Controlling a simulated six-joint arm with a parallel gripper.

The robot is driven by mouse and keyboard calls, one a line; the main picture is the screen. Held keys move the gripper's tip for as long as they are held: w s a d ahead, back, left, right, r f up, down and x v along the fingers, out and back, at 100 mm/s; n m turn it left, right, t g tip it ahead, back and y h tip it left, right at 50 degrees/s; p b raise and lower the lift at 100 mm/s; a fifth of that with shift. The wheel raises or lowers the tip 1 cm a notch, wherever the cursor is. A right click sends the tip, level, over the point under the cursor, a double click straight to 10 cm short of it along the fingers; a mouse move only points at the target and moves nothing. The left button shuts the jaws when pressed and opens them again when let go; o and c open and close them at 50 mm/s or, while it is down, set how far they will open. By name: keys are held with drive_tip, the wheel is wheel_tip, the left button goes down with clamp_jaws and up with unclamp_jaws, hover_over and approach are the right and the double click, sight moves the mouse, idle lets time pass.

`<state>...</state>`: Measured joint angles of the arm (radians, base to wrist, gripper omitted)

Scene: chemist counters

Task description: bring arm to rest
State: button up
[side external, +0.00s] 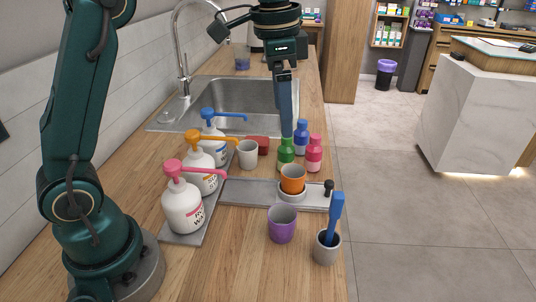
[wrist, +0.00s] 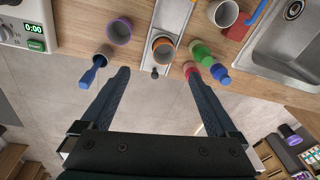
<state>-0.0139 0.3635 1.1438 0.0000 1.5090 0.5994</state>
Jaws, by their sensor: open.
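My gripper (side external: 286,103) hangs above the counter's right part, near the green bottle, in the side view. In the wrist view my gripper (wrist: 160,88) has its two dark fingers wide apart with nothing between them. The fingertips point towards the counter edge, where an orange cup (wrist: 163,48) stands on a grey strip between them in the picture. In the side view the orange cup (side external: 293,178) sits in a holder on the grey strip. I cannot tell the exact height of the fingertips over the bottles.
Pump bottles (side external: 184,205) line the left tray. Green (side external: 286,152), blue (side external: 301,138) and pink (side external: 314,158) bottles stand near the gripper. A white cup (side external: 248,154), purple cup (side external: 282,223) and grey cup with a blue tool (side external: 327,248) stand around. The sink (side external: 245,95) lies behind.

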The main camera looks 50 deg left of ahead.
drive_tip(key=shift+w+a+f+m+g, duration=0.1)
drive_tip(key=shift+w+f+m+g, duration=0.35)
drive_tip(key=shift+w+f, duration=0.5)
drive_tip(key=shift+w+f+m+g, duration=0.25)
drive_tip(key=shift+w+f+m, duration=0.4)
drive_tip(key=shift+w+f, duration=0.3)
drive_tip(key=shift+s+r, duration=0.1)
drive_tip(key=shift+r, duration=0.05)
